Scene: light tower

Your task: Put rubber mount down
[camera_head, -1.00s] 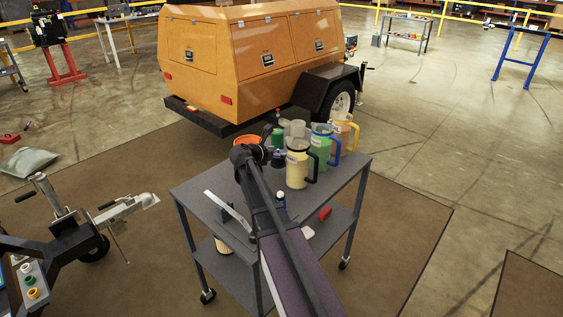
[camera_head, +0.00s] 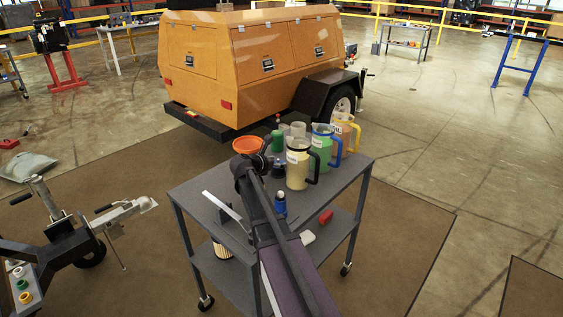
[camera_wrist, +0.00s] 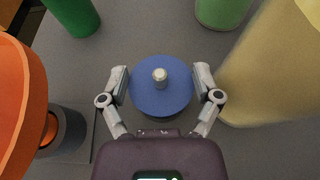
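The rubber mount (camera_wrist: 160,90) is a blue disc with a silver stud on top, upright in the middle of the wrist view. My gripper (camera_wrist: 161,87) has one finger on each side of it, the pads close against its rim. In the head view my gripper is mostly hidden behind my arm, over the far part of the grey cart (camera_head: 338,189). The gap between the mount's underside and the cart top is hidden.
An orange funnel (camera_head: 247,145) stands at the left, also large in the wrist view (camera_wrist: 22,110). A yellow jug (camera_head: 297,165), a green jug (camera_head: 322,148) and a green cylinder (camera_wrist: 72,15) crowd close. A small blue-capped bottle (camera_head: 281,202) is nearer.

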